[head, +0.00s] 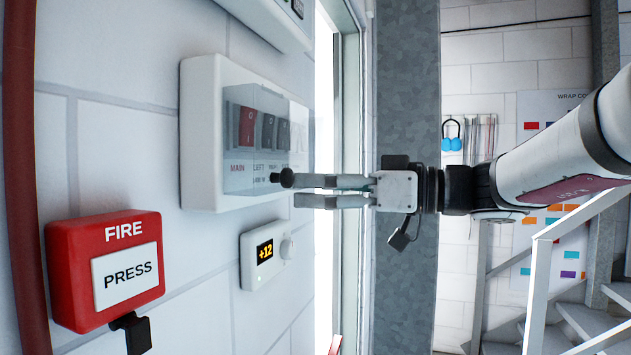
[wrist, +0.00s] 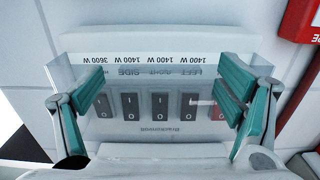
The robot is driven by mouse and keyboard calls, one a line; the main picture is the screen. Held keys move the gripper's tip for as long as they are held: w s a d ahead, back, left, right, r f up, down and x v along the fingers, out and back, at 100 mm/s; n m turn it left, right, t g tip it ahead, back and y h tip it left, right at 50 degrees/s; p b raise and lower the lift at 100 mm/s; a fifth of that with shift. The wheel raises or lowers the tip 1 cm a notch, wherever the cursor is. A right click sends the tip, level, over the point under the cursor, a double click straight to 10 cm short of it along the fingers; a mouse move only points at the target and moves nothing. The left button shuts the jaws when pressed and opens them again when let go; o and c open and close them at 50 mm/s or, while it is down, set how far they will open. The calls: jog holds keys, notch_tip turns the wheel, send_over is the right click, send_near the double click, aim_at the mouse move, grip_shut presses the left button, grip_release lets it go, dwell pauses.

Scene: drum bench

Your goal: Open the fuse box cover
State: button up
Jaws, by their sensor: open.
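The white fuse box (head: 200,135) is on the wall at the left of the head view. Its clear cover (head: 272,112) stands over a row of switches and looks closed. A small black knob (head: 287,178) shows at the cover's lower part, beside my fingertips. My gripper (head: 298,191) is open in front of the lower right of the box; I cannot tell whether it touches the cover. In the wrist view the open fingers (wrist: 163,75) stand to either side of the switch row (wrist: 160,105), seen upside down. The knob cannot be made out there.
A red fire button box (head: 120,275) is at the lower left. A small white thermostat (head: 265,255) reading +12 is just below the fuse box. Another white box (head: 275,15) is above. A stair railing (head: 545,285) is at the right.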

jog(key=shift+w+a, duration=0.15)
jog(key=shift+a, duration=0.35)
